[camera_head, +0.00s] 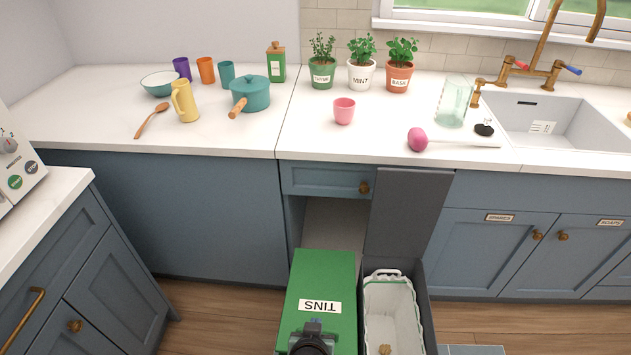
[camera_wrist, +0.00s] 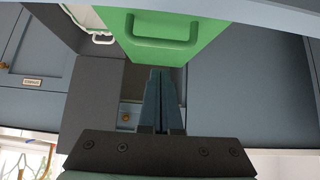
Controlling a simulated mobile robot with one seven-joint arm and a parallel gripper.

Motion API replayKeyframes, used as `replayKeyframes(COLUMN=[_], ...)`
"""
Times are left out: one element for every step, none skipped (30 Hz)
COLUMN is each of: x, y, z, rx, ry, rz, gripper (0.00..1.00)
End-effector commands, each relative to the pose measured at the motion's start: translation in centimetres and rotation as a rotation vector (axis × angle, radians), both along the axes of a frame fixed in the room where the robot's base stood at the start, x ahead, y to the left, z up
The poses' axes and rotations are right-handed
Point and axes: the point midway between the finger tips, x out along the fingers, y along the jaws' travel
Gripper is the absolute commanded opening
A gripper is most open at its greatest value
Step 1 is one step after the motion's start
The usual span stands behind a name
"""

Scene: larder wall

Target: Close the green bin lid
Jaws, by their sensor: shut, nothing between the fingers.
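The green lid (camera_head: 320,270), labelled TINS with the letters upside down, shows at the lower middle of the head view. It looks roughly level over the left bin; whether it is fully seated I cannot tell. My gripper (camera_head: 312,328) is at the lid's near part and hides some of it. In the wrist view a green surface with a loop handle (camera_wrist: 165,40) lies just beyond my fingertips (camera_wrist: 160,75). The fingers are together and empty. Contact with the green surface cannot be made out.
The right bin's grey lid (camera_head: 405,215) stands upright. Its white liner (camera_head: 388,305) shows, with a small brown item inside. The counter (camera_head: 230,145) behind holds a teal pot (camera_head: 250,95), a pink cup (camera_head: 344,112) and potted herbs. Open floor (camera_head: 205,310) lies left of the bins.

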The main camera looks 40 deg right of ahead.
Motion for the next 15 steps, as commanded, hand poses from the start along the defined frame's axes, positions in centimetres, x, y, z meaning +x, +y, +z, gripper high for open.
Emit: replayKeyframes(x=[-0.2, -0.2, -0.2, -0.2, -0.2, -0.2, -0.1, -0.1, -0.1, -0.1, -0.1, -0.1, -0.1, -0.1, -0.1], y=[0.1, 0.1, 0.1, 0.1, 0.0, 0.1, 0.1, 0.1, 0.1, 0.1, 0.1, 0.1, 0.1, 0.1, 0.1], z=[-1.1, -1.5, -1.9, -2.1, -2.3, -2.6, -2.7, -2.8, -2.8, -2.9, -2.9, -2.9, -2.9, -2.9, -2.9], rx=[0.002, 0.003, 0.003, 0.002, 0.002, 0.001, 0.001, 0.001, 0.000, 0.000, 0.000, 0.000, 0.000, 0.000, 0.001], ry=[0.005, 0.004, 0.003, 0.002, 0.002, 0.002, 0.002, 0.001, 0.000, 0.000, 0.000, 0.000, 0.000, 0.000, 0.001], rz=[-0.001, -0.001, -0.001, -0.001, -0.001, -0.001, -0.001, 0.000, 0.000, 0.000, 0.000, 0.000, 0.000, 0.000, 0.000], gripper=[0.00, 0.00, 0.00, 0.00, 0.00, 0.00, 0.00, 0.00, 0.00, 0.00, 0.00, 0.00, 0.00, 0.00, 0.00])
